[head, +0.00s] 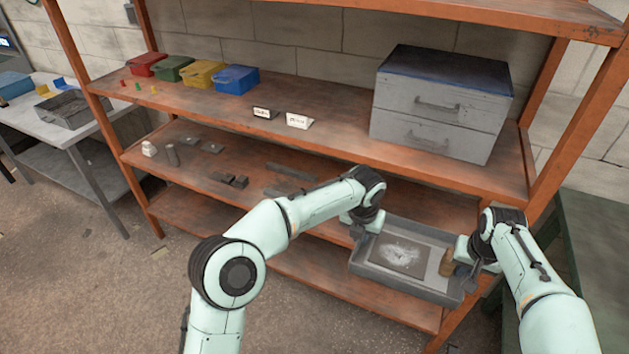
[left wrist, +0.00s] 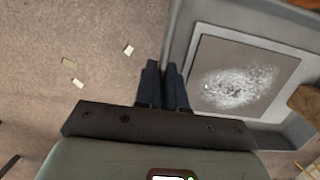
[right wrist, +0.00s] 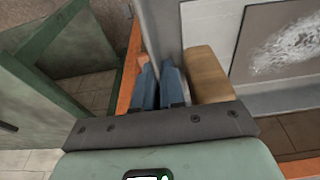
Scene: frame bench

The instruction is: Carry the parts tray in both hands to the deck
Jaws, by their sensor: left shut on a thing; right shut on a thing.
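The grey parts tray (head: 400,287) is held in front of the right part of the orange shelf unit and looks roughly level. In it lie a dark square plate (head: 397,256) with a whitish speckled patch and a brown piece (head: 447,263) near its right end. My left gripper (head: 358,226) is shut on the tray's left wall, as the left wrist view (left wrist: 165,78) shows. My right gripper (head: 472,258) is shut on the right wall, beside the brown piece (right wrist: 207,75). The fingertips are partly hidden in the head view. I cannot tell which surface is the deck.
The upper shelf (head: 335,128) carries a grey drawer cabinet (head: 440,110), colored bins (head: 203,74) and small label cards (head: 299,121). Metal pieces lie on the middle shelf (head: 215,160). A green bench (head: 600,240) stands at the right and a grey table (head: 50,118) at the left.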

